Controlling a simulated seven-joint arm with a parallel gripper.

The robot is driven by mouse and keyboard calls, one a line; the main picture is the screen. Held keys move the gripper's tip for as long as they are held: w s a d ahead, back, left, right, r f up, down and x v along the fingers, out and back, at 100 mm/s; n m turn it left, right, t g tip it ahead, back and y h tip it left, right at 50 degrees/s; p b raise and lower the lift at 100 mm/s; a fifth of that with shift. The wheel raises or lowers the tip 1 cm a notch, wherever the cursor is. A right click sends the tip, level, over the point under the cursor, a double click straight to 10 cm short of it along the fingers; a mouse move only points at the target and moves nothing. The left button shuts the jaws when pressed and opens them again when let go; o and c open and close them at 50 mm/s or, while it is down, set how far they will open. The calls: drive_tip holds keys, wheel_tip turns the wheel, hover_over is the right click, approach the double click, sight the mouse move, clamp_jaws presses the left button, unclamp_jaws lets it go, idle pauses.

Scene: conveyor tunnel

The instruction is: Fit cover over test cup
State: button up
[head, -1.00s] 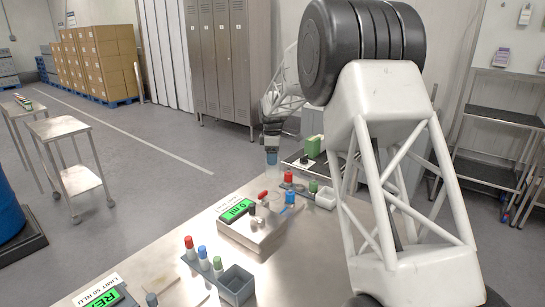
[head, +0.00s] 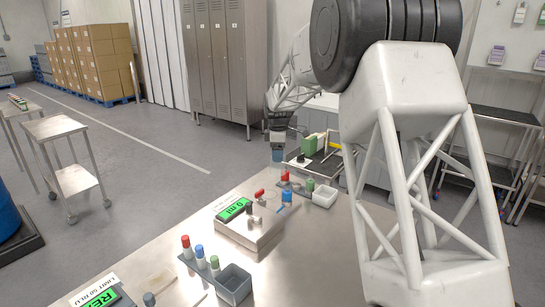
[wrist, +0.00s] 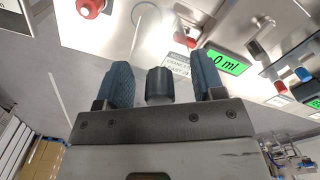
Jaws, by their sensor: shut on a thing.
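My gripper (head: 277,150) hangs at the far end of the steel bench, its blue fingers pointing down. I cannot clearly make out the test cup.
A grey rack with red, blue and green capped vials and an open bin (head: 234,284) is at the near side. Another rack with a red-capped vial (head: 284,177) and a white bin (head: 325,195) is farther back. A dark tray (head: 315,160) lies behind them.

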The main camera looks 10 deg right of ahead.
wheel_tip(320, 180, up, 2)
drive_tip(key=r, duration=0.1)
hover_over(287, 189)
drive_tip(key=shift+w+f, duration=0.1)
drive_tip(key=shift+f, duration=0.15)
drive_tip(key=shift+f, duration=0.1)
drive_tip(key=shift+f, duration=2.8)
drive_tip(key=shift+f, duration=0.4)
drive_tip(key=shift+f, duration=3.55)
drive_tip(key=o, duration=1.3)
drive_tip(key=shift+o, duration=0.2)
drive_tip(key=shift+r, duration=0.2)
